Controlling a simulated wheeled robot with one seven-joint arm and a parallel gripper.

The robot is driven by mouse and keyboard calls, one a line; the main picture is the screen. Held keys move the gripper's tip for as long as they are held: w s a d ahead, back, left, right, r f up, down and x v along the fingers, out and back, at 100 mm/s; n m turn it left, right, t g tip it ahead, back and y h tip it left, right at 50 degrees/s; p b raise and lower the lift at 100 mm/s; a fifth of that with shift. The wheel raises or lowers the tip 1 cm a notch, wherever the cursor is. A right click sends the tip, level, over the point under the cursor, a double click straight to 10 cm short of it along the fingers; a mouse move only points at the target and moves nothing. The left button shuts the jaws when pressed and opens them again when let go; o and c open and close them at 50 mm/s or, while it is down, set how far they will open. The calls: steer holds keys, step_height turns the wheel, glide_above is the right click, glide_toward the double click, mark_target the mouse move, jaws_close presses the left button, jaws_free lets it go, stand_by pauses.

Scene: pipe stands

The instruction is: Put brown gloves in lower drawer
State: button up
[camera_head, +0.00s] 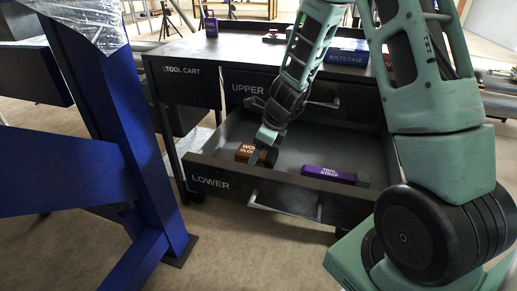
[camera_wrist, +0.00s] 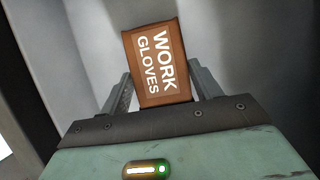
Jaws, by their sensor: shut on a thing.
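The brown gloves pack (camera_head: 244,151), labelled "WORK GLOVES", is inside the open lower drawer (camera_head: 220,180), at its left side near the front wall. My gripper (camera_head: 262,155) reaches down into the drawer and is shut on the pack. In the wrist view the brown pack (camera_wrist: 156,65) sits between the two fingers of my gripper (camera_wrist: 160,92), with its label facing the camera. I cannot tell whether the pack touches the drawer floor.
A purple tool strap box (camera_head: 330,174) lies in the same drawer to the right. The upper drawer (camera_head: 250,88) above is closed. A blue bolts case (camera_head: 346,57) and a purple box (camera_head: 211,26) stand on the cart top (camera_head: 190,50). A blue stand (camera_head: 110,130) rises at left.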

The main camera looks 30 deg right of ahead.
mark_target(267, 153)
steer(key=shift+f+b, duration=0.6)
steer(key=shift+f, duration=0.1)
stand_by(0.5)
steer(key=o, duration=0.6)
steer(key=shift+o, duration=0.2)
steer(key=o, duration=0.5)
steer(key=shift+o, duration=0.2)
steer(key=shift+r, duration=0.1)
steer(key=shift+p+v, duration=2.75)
steer(key=shift+v, duration=0.75)
